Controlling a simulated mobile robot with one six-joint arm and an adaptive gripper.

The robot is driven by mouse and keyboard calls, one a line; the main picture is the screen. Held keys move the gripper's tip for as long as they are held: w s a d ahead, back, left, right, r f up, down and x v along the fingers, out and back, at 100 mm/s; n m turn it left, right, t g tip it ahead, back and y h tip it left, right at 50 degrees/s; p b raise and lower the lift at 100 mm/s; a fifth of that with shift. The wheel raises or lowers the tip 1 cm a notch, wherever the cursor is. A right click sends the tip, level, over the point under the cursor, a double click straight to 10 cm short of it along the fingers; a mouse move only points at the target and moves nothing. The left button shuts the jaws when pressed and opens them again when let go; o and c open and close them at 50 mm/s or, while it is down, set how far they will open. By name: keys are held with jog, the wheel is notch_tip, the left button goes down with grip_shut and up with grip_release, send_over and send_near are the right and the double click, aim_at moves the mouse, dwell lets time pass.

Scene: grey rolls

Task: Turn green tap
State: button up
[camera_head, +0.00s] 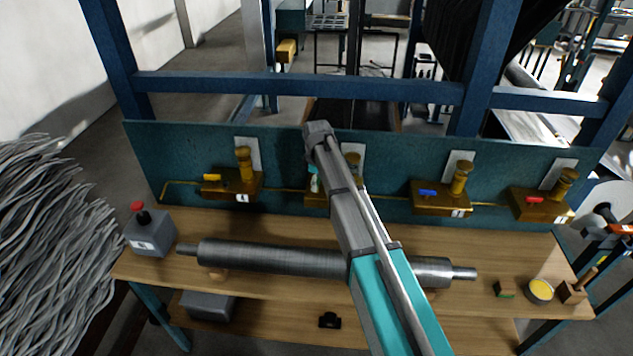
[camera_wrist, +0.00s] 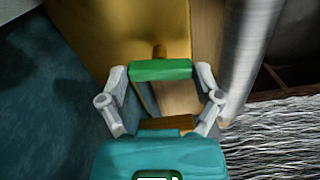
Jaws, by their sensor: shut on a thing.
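The green tap's handle (camera_wrist: 160,70) is a short green bar in the wrist view, lying across a brass stem on a brass block (camera_wrist: 170,25). My gripper (camera_wrist: 162,77) has one finger at each end of the bar and is shut on it. In the head view, my gripper (camera_head: 314,183) is at the second valve from the left on the teal panel. My arm hides most of that brass block (camera_head: 316,199), and the green handle cannot be made out there.
Other brass valves carry a yellow tap (camera_head: 212,178), a blue tap (camera_head: 427,193) and a red tap (camera_head: 535,200) along the teal panel (camera_head: 390,150). A metal roller (camera_head: 270,257) lies on the wooden bench (camera_head: 500,260) under my arm. A grey box with a red button (camera_head: 150,232) stands left.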

jog(key=shift+n, duration=0.4)
jog(key=o, duration=0.9)
jog(key=shift+m, duration=0.5)
